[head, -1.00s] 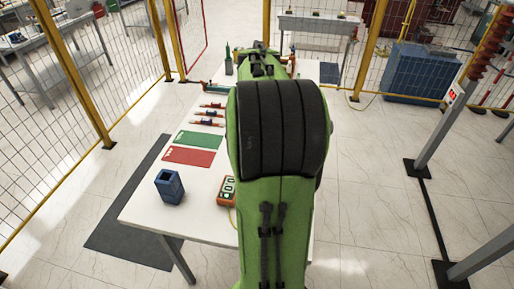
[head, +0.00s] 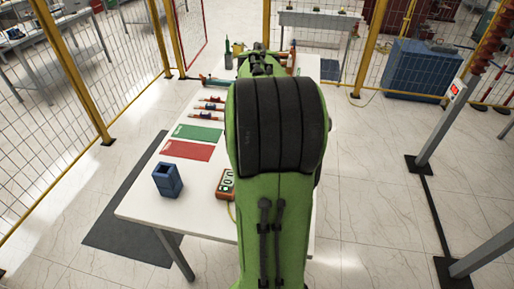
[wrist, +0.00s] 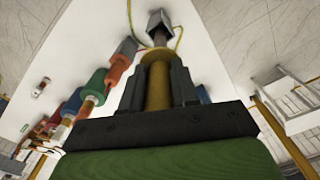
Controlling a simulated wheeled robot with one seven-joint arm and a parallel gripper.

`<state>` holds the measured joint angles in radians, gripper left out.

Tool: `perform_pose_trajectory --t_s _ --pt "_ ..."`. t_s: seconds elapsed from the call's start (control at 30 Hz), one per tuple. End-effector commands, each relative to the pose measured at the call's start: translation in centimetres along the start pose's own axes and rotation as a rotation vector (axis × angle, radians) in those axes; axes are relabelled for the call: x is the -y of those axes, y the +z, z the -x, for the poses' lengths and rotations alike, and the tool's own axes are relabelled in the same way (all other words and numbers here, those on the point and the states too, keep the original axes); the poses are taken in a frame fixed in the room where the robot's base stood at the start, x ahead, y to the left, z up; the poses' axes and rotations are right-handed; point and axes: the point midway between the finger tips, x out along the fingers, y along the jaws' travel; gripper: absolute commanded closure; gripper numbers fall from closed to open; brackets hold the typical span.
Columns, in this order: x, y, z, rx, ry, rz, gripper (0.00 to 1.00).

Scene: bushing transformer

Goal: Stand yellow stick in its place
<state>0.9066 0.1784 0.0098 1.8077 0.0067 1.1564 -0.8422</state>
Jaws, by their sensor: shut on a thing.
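The yellow stick (wrist: 158,85) is between the black fingers of my gripper (wrist: 158,95) in the wrist view. My gripper is shut on the stick. In the head view my green arm hides the gripper and the stick. I cannot make out the stick's place.
The white table (head: 150,208) carries a blue open holder (head: 167,180), red mat (head: 188,150), green mat (head: 198,132), orange meter (head: 225,184) and several small coloured tools (head: 210,105).

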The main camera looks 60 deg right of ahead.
Motion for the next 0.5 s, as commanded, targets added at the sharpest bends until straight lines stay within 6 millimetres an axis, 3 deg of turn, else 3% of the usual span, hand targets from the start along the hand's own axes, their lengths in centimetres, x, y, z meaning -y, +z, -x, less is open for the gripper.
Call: perform_pose_trajectory --t_s 0.5 --pt "0.0 0.0 -2.2 0.000 0.000 0.001 1.00"
